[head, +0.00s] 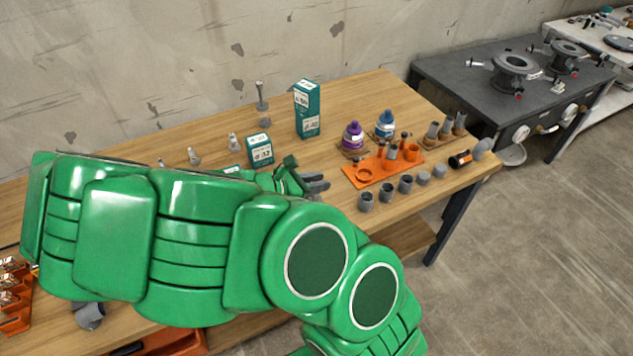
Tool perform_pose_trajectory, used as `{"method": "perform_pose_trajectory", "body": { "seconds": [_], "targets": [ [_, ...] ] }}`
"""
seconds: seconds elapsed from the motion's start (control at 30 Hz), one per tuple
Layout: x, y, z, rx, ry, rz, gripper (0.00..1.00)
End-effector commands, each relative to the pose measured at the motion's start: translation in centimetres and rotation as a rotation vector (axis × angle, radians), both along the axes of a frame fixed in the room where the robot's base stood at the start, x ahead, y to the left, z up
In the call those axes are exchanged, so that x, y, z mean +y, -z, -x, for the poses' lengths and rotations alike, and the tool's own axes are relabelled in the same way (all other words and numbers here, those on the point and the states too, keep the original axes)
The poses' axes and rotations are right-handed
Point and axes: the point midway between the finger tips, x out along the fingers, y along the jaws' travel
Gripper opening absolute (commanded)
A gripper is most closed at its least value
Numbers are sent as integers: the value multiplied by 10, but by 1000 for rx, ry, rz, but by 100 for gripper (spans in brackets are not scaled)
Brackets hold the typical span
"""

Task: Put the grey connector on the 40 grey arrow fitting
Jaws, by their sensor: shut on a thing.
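My gripper (313,183) is above the table's middle, at the end of my green arm. Its dark grey jaws are shut on a small grey part; the jaws and the part are hard to tell apart here. Upright grey fittings stand at the back left: a tall one (262,97), a short one (234,142) and another short one (194,156). Their sizes and any arrow are too small to read, so I cannot tell which is the 40. A row of short grey connectors (405,184) stands near the right front edge, right of my gripper.
A tall teal box (307,110) and a small teal box (260,150) stand behind my gripper. An orange tray (381,170), a purple bottle (353,136) and a blue bottle (385,124) are to the right. My arm hides much of the table's left front.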

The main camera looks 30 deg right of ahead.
Motion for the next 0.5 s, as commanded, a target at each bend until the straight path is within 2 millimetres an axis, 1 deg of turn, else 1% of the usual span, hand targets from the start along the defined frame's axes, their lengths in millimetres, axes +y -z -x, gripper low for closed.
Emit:
{"method": "perform_pose_trajectory", "body": {
  "seconds": [0.43, 0.47, 0.5],
  "targets": [
    [0, 5, 0, 0, 0, 0, 0],
    [0, 5, 0, 0, 0, 0, 28],
    [0, 5, 0, 0, 0, 0, 34]
  ]
}}
